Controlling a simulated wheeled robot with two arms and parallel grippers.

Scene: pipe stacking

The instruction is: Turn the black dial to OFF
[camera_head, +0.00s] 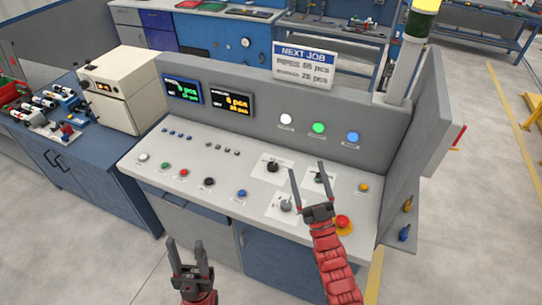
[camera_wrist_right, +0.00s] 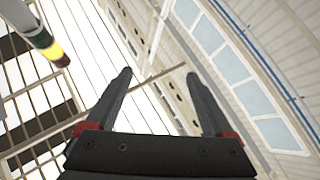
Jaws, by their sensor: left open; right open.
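A black dial (camera_head: 272,167) sits on a white plate on the grey sloped console (camera_head: 160,160). A second dark dial (camera_head: 318,177) is on a white plate to its right, partly behind my right gripper, and a grey dial (camera_head: 286,206) is nearer the front. The plate lettering is too small to read. My right gripper (camera_head: 307,168) is open and empty, its fingers up in front of the console; the right wrist view also shows the spread, empty fingers (camera_wrist_right: 158,73). My left gripper (camera_head: 185,243) is open and empty in front of the console's lower cabinet.
A red emergency button (camera_head: 342,222) and a yellow button (camera_head: 363,187) are at the console's right. Coloured buttons line its left front. Displays (camera_head: 183,90) and lamps (camera_head: 319,128) are on the back panel. A "NEXT JOB" sign (camera_head: 304,65) and a signal light (camera_head: 408,45) stand above.

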